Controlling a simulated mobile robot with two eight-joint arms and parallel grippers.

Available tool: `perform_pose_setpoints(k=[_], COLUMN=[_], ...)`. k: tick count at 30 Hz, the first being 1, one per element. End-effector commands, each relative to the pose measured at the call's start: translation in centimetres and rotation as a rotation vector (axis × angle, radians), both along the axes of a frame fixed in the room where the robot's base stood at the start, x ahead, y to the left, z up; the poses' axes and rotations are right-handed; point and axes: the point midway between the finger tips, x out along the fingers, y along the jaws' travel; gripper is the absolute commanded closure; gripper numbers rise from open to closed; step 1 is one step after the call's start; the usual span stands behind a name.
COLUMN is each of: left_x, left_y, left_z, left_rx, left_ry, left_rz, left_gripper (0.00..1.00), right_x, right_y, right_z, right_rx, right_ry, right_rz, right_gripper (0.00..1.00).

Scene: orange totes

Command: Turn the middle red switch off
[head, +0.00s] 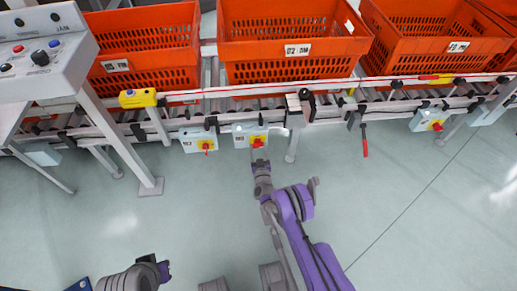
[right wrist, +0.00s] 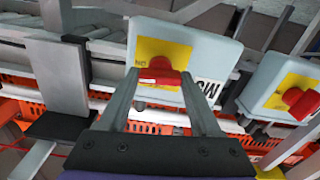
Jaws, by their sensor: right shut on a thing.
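The middle red switch (head: 257,142) is a red knob on a yellow plate, on a pale grey box under the conveyor edge. My right gripper (head: 259,154) reaches up to it from below. In the right wrist view the red knob (right wrist: 160,72) sits between the two finger ends of my right gripper (right wrist: 162,80), which is shut on it. The knob's exact turn angle is hard to tell, as the fingers partly cover it. My left gripper (head: 163,270) is low at the left, far from the switches, and its fingers are too small to judge.
A similar switch box (head: 197,139) stands just left, and another (head: 428,119) is farther right. Orange totes (head: 290,45) rest on the roller conveyor above. A grey control panel (head: 42,52) is at upper left. A red-handled lever (head: 365,143) hangs at right. The floor below is clear.

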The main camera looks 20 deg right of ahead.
Motion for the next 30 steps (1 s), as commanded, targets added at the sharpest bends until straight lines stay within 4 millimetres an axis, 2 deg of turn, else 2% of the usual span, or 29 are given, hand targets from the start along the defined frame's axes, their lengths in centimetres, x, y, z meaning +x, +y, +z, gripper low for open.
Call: perform_pose_setpoints(k=[30], left_x=[-0.06], left_y=[0.0], left_z=[0.26], left_rx=[0.0], left_ry=[0.001], left_rz=[0.0], left_gripper=[1.0], right_x=[-0.01], right_y=[0.1], right_z=[-0.08], right_rx=[-0.919], right_ry=[0.163], right_rz=[0.0], right_gripper=[0.91])
